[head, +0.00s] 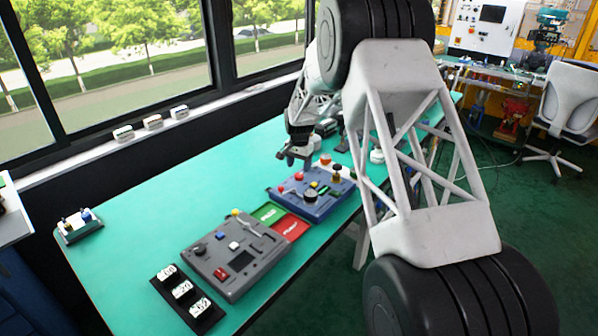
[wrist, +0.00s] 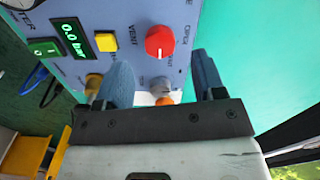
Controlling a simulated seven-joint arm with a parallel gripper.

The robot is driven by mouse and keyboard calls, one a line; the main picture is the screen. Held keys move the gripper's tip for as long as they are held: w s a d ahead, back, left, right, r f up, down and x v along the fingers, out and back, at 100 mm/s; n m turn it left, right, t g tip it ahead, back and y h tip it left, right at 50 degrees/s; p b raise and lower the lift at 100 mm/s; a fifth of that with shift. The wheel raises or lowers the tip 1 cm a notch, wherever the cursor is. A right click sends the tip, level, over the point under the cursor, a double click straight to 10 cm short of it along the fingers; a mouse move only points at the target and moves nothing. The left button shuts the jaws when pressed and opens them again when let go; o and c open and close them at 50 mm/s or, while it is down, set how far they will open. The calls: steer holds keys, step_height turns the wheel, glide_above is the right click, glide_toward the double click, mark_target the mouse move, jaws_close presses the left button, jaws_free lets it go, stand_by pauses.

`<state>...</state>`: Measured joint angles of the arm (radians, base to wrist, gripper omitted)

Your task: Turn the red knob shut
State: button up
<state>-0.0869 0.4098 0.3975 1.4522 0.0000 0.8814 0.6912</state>
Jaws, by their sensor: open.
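The red knob (wrist: 160,41) is round and stands on the blue-grey valve panel (wrist: 128,15), right of the yellow VENT button (wrist: 106,42). In the wrist view it lies beyond my gripper (wrist: 161,63), roughly in line with the gap between the two fingers. The fingers are open, with a clear gap to the knob in the picture; nothing is held. A small light mark shows on the knob's lower edge. In the head view my gripper (head: 291,161) hangs over the far left edge of the blue panel (head: 318,207), near a small red knob (head: 298,176).
A green display (wrist: 71,36) reads 0.0 bar, beside a green switch (wrist: 44,47). Brass and orange fittings (wrist: 165,100) stand near the fingers. A grey control box (head: 228,262) and red and green cards sit nearer on the teal table (head: 140,225). The table's left side is mostly clear.

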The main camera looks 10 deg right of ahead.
mark_target(299, 175)
steer(key=shift+r, duration=1.75)
steer(key=shift+s+r, duration=0.25)
steer(key=shift+r, duration=0.1)
steer(key=s+d+r+n+t, duration=0.1)
steer(key=s+d+r+n, duration=0.15)
steer(key=s+r, duration=0.95)
steer(key=s+d+r+n, duration=0.1)
steer(key=s+d+r, duration=0.2)
steer(key=s+r, duration=1)
steer(key=s+d+f+n, duration=0.1)
steer(key=s+f, duration=0.1)
steer(key=s, duration=1.6)
steer(key=s+d+f+n+t, duration=0.1)
steer(key=s+d+f+n, duration=0.1)
steer(key=s, duration=1.7)
steer(key=shift+f+t, duration=0.3)
steer(key=shift+f, duration=0.15)
